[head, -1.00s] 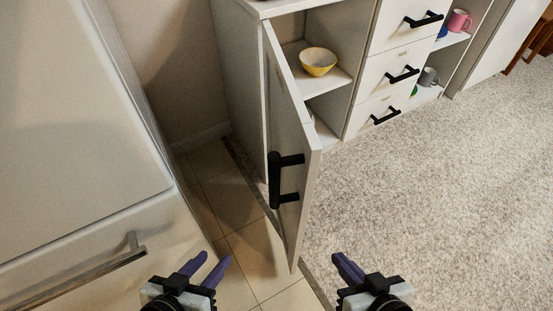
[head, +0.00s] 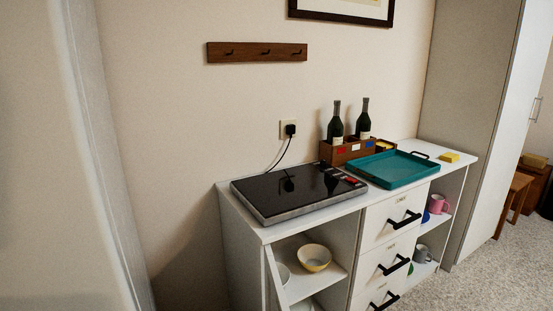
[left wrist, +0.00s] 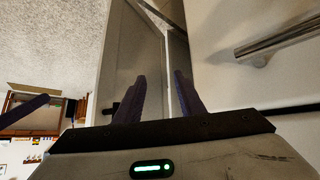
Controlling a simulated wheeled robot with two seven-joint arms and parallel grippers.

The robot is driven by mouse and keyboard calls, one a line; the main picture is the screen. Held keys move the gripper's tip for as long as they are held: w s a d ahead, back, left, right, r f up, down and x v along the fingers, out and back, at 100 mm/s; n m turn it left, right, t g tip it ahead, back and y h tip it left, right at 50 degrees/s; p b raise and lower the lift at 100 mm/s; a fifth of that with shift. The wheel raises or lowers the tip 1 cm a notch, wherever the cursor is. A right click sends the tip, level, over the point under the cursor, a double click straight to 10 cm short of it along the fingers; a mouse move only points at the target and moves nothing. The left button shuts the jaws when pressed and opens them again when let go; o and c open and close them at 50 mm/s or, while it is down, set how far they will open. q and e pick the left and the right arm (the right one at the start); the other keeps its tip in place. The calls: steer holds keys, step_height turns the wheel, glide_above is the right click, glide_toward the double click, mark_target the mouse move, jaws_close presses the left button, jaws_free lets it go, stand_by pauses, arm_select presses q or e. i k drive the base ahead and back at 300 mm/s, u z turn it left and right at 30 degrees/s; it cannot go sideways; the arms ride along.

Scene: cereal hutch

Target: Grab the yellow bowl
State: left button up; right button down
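The yellow bowl (head: 314,258), pale inside, stands upright on the upper shelf of the hutch's left compartment. The compartment's door (head: 277,284) is ajar, its edge showing at the left of the opening. My left gripper (left wrist: 160,95) shows in the left wrist view with its two purple fingers apart and nothing between them. It is away from the bowl, which that view does not show. Neither gripper shows in the head view now.
A black hob (head: 290,190) and a teal tray (head: 392,168) sit on the hutch top (head: 262,232), with two bottles in a wooden box (head: 345,150) behind. Mugs (head: 438,204) stand in the right compartment. Carpet at right is clear.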

mark_target(313, 257)
steer(key=k, duration=0.7)
steer(key=z, duration=1.1)
steer(key=k, duration=1.2)
steer(key=z, duration=0.95)
steer(key=i, duration=1.45)
steer(key=u, duration=0.5)
steer(key=i, duration=2.15)
steer(key=u, duration=2)
steer(key=i, duration=1.05)
steer(key=u, duration=0.9)
steer(key=i, duration=0.55)
steer(key=u, duration=0.05)
